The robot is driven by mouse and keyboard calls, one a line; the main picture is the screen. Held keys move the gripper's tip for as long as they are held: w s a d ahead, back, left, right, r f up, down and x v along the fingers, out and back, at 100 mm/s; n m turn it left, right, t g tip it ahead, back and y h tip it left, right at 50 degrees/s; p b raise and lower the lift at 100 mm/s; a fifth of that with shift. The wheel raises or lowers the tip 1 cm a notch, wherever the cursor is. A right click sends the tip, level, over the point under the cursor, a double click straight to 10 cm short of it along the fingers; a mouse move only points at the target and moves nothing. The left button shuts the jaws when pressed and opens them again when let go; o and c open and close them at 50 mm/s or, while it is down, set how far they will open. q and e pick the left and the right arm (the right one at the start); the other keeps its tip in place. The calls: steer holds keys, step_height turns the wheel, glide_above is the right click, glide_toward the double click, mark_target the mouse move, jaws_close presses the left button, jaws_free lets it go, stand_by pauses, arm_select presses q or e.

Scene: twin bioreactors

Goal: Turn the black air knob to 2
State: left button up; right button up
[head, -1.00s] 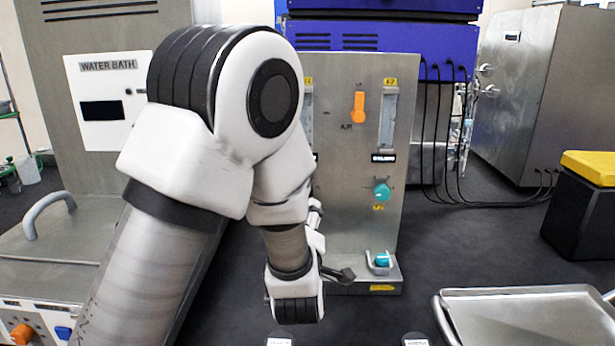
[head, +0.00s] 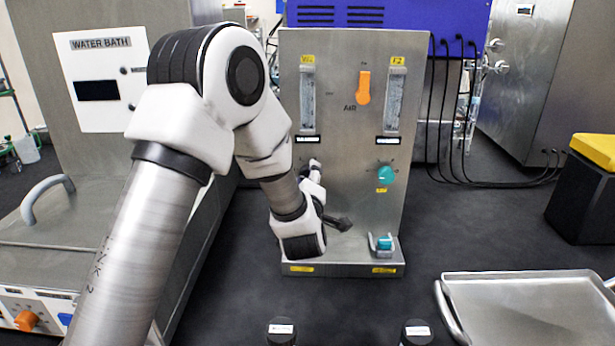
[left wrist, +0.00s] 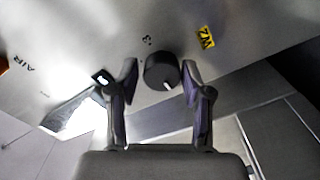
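The black air knob (left wrist: 161,71) shows in the left wrist view on the steel panel, with a white pointer mark on its lower edge. A small "3" is printed near it. My left gripper (left wrist: 160,78) is open, with one finger on each side of the knob and narrow gaps visible; I cannot tell whether either finger touches it. In the head view, my left arm hides the black knob, and the fingers of my left gripper are mostly hidden in front of the panel's lower left. My right gripper is not in view.
The steel panel (head: 345,200) also carries an orange air lever (head: 364,88), a teal knob (head: 386,174) and a teal fitting (head: 384,243) on its base. A water bath (head: 100,140) stands left. A metal tray (head: 530,310) lies front right.

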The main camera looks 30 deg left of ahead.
arm_select(q)
steer(key=shift+a, duration=0.1)
steer(key=c, duration=0.5)
steer(key=shift+c, duration=0.2)
steer(key=shift+m, duration=0.4)
steer(key=m, duration=0.2)
steer(key=shift+m, duration=0.3)
steer(key=m, duration=0.3)
steer(key=shift+r+m+p, duration=0.1)
steer(key=shift+m+p, duration=0.2)
steer(key=shift+p, duration=0.1)
steer(key=m+p, duration=0.2)
steer(key=m, duration=0.4)
steer(key=shift+w+r, duration=0.1)
steer(key=m+p, duration=0.2)
steer(key=m, duration=0.3)
steer(key=shift+m, duration=0.4)
steer(key=m+p, duration=0.2)
steer(key=m, duration=0.2)
steer(key=shift+m, duration=0.4)
steer(key=shift+p, duration=0.3)
